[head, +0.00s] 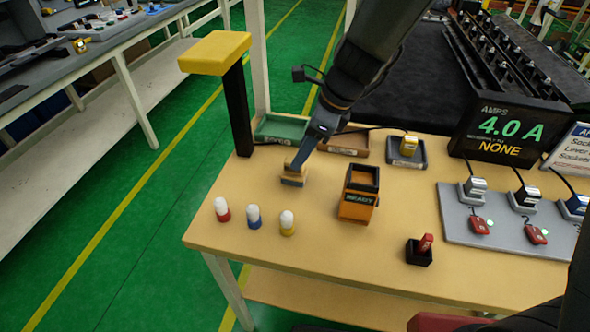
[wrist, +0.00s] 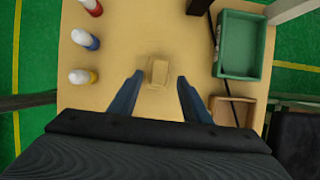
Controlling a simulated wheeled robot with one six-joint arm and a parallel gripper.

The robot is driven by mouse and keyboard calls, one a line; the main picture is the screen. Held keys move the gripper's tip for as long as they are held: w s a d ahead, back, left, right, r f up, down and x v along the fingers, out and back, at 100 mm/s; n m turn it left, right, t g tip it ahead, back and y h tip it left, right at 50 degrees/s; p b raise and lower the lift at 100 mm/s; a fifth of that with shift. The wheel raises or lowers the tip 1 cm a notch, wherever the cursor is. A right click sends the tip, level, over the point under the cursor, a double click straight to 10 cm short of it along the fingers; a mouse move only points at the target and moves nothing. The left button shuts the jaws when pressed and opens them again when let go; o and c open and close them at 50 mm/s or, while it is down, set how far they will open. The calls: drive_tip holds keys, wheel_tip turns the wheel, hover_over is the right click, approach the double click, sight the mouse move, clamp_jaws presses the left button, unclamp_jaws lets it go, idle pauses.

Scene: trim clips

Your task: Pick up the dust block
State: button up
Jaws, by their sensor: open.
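The dust block (wrist: 158,72) is a small tan block on the light wooden table, in the middle of the wrist view. My gripper (wrist: 160,79) is open, with one blue finger on each side of the block and a gap on both sides. The block lies between the fingertips in the picture; how far they are above the table is hard to tell. In the head view my gripper (head: 294,180) is low over the table, left of the orange box, and the block there is hard to tell apart from the fingers.
Bottles with red, blue (head: 254,217) and yellow bases stand in front. An orange READY box (head: 358,193) stands to the right. A green tray (head: 281,129), a brown tray (head: 345,142) and a grey tray lie behind. A yellow-topped post (head: 236,100) rises at the back left.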

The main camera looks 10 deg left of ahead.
drive_tip(key=shift+x, duration=2.3)
drive_tip(key=shift+a, duration=0.2)
drive_tip(key=shift+c, duration=0.2)
clamp_jaws()
